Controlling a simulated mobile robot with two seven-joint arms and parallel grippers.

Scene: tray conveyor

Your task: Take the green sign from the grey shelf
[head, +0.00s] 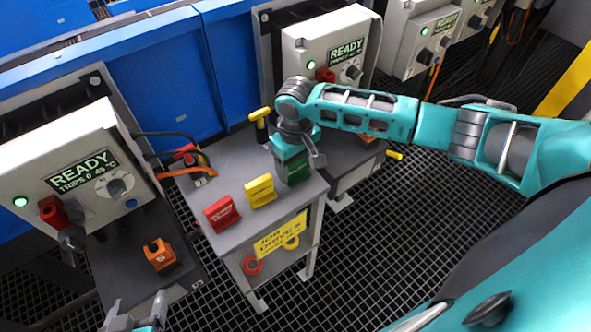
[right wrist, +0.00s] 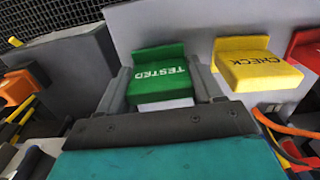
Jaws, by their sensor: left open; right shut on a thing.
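The green sign (head: 298,174), lettered TESTED, is at the right end of the row on the grey shelf (head: 226,157). It also shows in the right wrist view (right wrist: 160,72). My right gripper (head: 293,165) reaches down over it and is shut on it, with one finger on each side. I cannot tell whether the sign's base touches the shelf. In the head view the gripper hides part of the sign. My left gripper (head: 139,317) is open and empty at the bottom left, away from the shelf.
A yellow CHECK sign (head: 260,191) and a red sign (head: 221,214) stand left of the green one. A yellow-handled tool (head: 260,125) and cables are behind. White READY boxes (head: 75,165) and an orange block (head: 159,254) are near. Grated floor is open in front.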

